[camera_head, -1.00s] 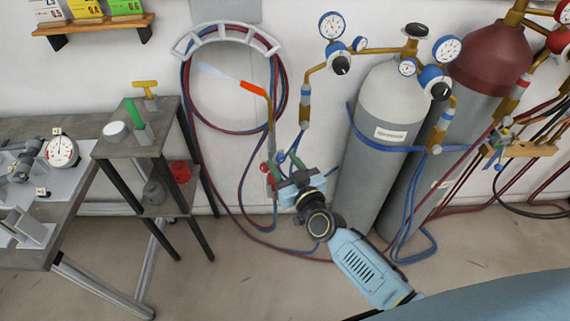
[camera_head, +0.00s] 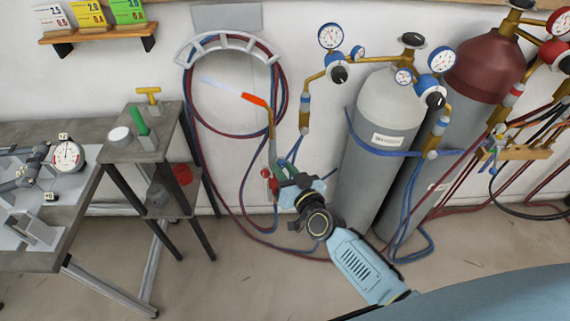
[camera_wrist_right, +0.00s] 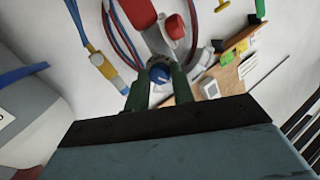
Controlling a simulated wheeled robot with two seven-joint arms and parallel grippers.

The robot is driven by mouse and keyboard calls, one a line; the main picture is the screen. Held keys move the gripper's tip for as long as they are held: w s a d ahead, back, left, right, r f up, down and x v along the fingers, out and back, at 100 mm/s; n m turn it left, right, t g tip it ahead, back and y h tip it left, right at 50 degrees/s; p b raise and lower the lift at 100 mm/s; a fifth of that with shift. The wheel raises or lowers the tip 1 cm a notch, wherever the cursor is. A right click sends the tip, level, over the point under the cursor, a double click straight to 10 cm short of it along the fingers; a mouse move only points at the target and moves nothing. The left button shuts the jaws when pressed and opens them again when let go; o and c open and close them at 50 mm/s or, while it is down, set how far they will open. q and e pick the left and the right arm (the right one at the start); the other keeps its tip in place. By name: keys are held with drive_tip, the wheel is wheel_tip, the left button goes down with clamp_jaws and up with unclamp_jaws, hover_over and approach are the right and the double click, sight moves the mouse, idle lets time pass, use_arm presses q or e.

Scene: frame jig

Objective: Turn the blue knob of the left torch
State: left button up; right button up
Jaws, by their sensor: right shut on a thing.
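The left torch (camera_head: 272,125) hangs on the wall by the coiled hoses, with an orange-red tip and a faint pale flame (camera_head: 218,84) pointing left. Its red knob (camera_head: 266,173) shows low on the handle. The blue knob (camera_wrist_right: 160,74) shows between the green fingers in the right wrist view. My right gripper (camera_wrist_right: 160,84) is shut on this blue knob. In the head view my right gripper (camera_head: 281,180) is at the torch's lower end and hides the blue knob. The red knob (camera_wrist_right: 174,27) also shows beyond the fingers. My left gripper is not in view.
A grey oxygen cylinder (camera_head: 370,180) with gauges stands right of my right gripper, and a dark red-topped cylinder (camera_head: 483,65) stands behind it. Red and blue hoses (camera_head: 187,110) hang on the wall. A small stand (camera_head: 120,152) and a workbench (camera_head: 40,260) are at left.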

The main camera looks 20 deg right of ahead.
drive_tip(key=m+p, duration=0.1)
drive_tip(key=m+g+p, duration=0.1)
drive_tip(key=shift+r+m, duration=0.3)
drive_tip(key=shift+d+m+g+y+p, duration=0.1)
drive_tip(key=shift+m+g+y+p, duration=0.2)
drive_tip(key=shift+m+p, duration=0.3)
drive_tip(key=shift+m+g+y+p, duration=0.3)
drive_tip(key=shift+m+g+p, duration=0.1)
drive_tip(key=shift+m, duration=0.5)
drive_tip(key=shift+m+g+y, duration=0.3)
drive_tip(key=shift+m, duration=0.5)
drive_tip(key=o, duration=1)
